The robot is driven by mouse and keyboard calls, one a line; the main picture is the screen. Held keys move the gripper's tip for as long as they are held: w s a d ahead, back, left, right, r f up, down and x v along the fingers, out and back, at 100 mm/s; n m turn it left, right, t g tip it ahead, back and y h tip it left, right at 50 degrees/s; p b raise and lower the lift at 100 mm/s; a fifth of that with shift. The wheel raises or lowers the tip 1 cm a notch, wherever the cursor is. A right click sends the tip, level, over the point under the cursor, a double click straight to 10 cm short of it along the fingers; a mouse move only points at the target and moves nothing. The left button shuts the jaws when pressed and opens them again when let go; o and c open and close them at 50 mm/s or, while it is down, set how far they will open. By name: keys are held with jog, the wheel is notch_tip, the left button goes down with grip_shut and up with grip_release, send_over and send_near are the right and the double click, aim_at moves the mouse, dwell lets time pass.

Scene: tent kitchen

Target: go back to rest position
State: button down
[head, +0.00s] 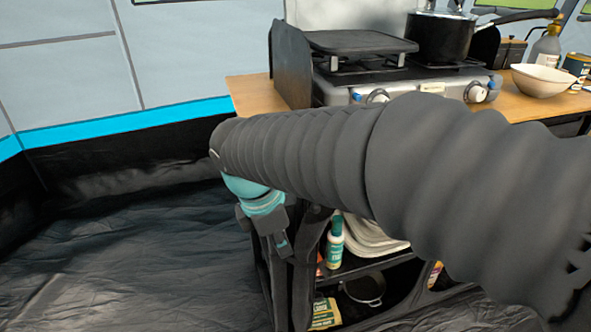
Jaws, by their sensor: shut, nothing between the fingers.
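My arm, in a dark ribbed sleeve, reaches from the right edge across the middle of the head view. Below its far end is a teal wrist part with my gripper (281,244) under it, pointing down. The gripper is small and dark here; it is shut and holds nothing. It hangs in front of the left side of the kitchen stand, and I cannot tell the gap between them.
A wooden counter (254,94) carries a camping stove (337,88) with a griddle (360,42) and a black pot (440,38). A white bowl (541,79) and a spray bottle (546,46) stand at right. Shelves below hold a green-white bottle (335,243). Floor at left is clear.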

jog(key=s+d+m+t+y, duration=0.1)
jog(key=s+d+m, duration=0.3)
jog(key=d+m, duration=0.6)
jog(key=s+d+r+m+t+y, duration=0.1)
jog(key=s+d+m+t, duration=0.2)
jog(key=d+m, duration=0.6)
jog(key=s+m, duration=0.2)
jog(key=m, duration=0.1)
jog(key=shift+d+t+y, duration=0.3)
jog(key=shift+d, duration=0.05)
jog(key=shift+a+r, duration=0.1)
